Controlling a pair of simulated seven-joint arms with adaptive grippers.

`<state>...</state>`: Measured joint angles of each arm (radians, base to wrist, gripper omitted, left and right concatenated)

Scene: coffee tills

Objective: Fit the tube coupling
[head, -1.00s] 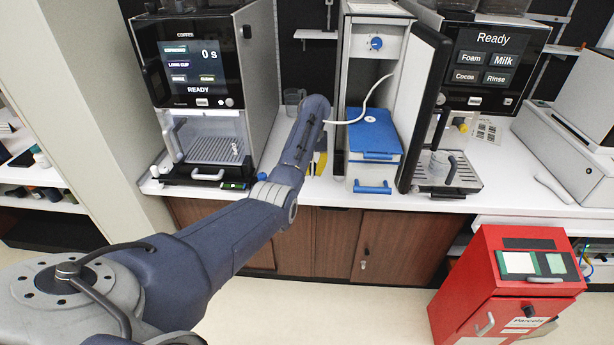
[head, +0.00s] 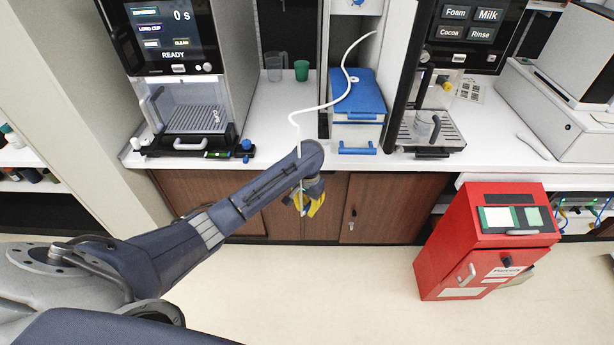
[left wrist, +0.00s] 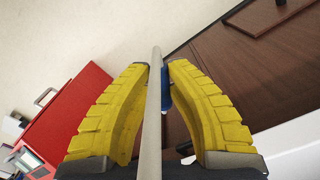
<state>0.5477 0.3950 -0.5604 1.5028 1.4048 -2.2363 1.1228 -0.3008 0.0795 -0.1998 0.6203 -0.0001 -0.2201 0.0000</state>
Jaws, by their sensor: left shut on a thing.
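My left gripper (head: 312,198) hangs in front of the counter's front edge, below the worktop, with yellow fingers pointing down. It is shut on a thin white tube (head: 318,107). The tube runs from the upper right, over the blue lid (head: 352,95) of a box, across the counter and down to the fingers. In the left wrist view the tube (left wrist: 153,100) passes lengthwise between the yellow fingers. A small blue part (left wrist: 166,90) shows at the fingertips, partly hidden by the tube; I cannot tell what it joins. My right gripper is out of view.
A coffee machine (head: 228,70) stands left, with a small blue round part (head: 246,144) by its tray. A grey cup and a green cup (head: 301,70) stand behind. A dark open door (head: 402,75) stands right of the box. A red cabinet (head: 455,250) stands on the floor.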

